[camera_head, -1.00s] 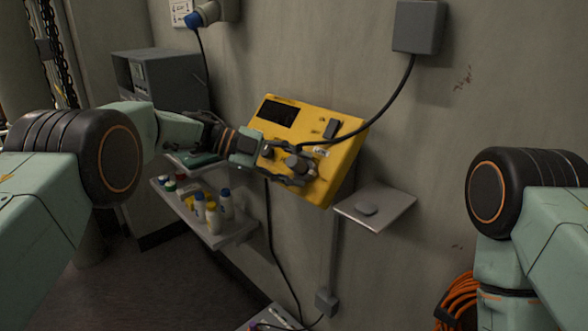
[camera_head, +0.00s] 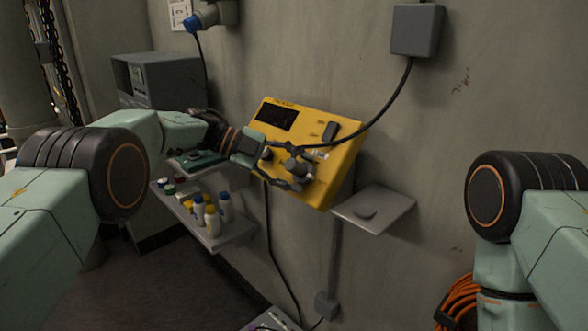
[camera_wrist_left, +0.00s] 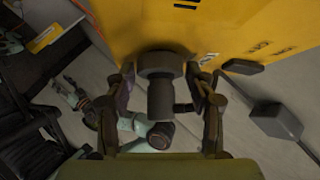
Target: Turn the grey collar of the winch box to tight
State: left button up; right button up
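The yellow winch box (camera_head: 340,160) is mounted tilted on the wall, with a dark display and a switch on its face. Its grey collar (camera_head: 306,166) is a round dark knob low on the face; in the left wrist view the collar (camera_wrist_left: 160,64) stands out with a stem and a small side stub. My left gripper (camera_head: 294,167) is in front of it. Its fingers are spread, one on each side of the collar, in the left wrist view (camera_wrist_left: 162,92). Whether the fingertips touch the collar I cannot tell. Any tight marking is unreadable. My right gripper is out of view.
A small wall shelf (camera_head: 390,213) with a grey puck is right of the box. A lower shelf (camera_head: 230,236) holds several bottles. A black cable runs from a grey wall box (camera_head: 417,30) to the winch box, close to my left fingers.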

pick_arm(q)
jog(key=shift+o, duration=0.9)
jog(key=shift+a, duration=0.2)
jog(key=v, duration=1.1)
jog(key=shift+a+r, duration=0.15)
jog(key=shift+a, duration=0.25)
jog(key=shift+a, duration=0.1)
